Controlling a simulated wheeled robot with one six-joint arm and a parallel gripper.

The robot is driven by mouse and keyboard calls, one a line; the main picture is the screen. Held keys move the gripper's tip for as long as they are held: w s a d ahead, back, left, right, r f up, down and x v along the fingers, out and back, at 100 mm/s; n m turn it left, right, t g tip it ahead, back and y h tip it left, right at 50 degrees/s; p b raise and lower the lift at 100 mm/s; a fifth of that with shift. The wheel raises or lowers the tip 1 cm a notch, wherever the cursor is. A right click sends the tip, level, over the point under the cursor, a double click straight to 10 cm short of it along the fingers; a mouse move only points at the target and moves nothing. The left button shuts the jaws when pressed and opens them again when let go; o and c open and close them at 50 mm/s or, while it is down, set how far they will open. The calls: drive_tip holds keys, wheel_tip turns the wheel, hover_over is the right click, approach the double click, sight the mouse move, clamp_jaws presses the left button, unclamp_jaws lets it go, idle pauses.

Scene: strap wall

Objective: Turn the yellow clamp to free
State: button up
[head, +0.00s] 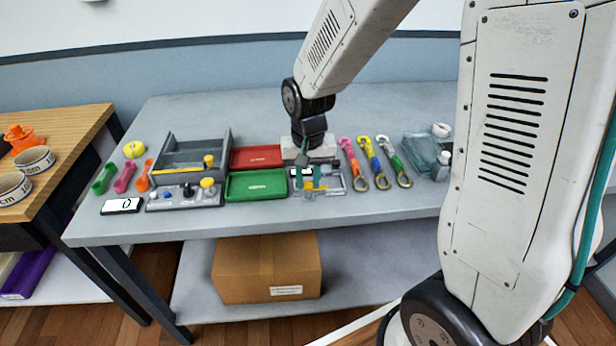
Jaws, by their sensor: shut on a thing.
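My gripper (309,174) points down over a small grey frame (333,187) on the table, right of the green tray. Its fingers are shut on a small yellow piece at the frame, which looks like the yellow clamp (308,185). The fingers hide much of the clamp, and it is too small to tell which way it is turned.
A green tray (257,185) and a red tray (257,157) lie just left of my gripper. A grey bin (192,168) and a knobbed panel (170,198) stand farther left. The table's front strip is clear.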

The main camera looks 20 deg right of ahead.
sight(309, 182)
drive_tip(key=shift+w, duration=0.1)
idle(0.3)
drive_tip(key=o, duration=1)
drive_tip(key=shift+r, duration=0.1)
wheel_tip(309, 182, up, 8)
drive_tip(key=shift+f, duration=0.15)
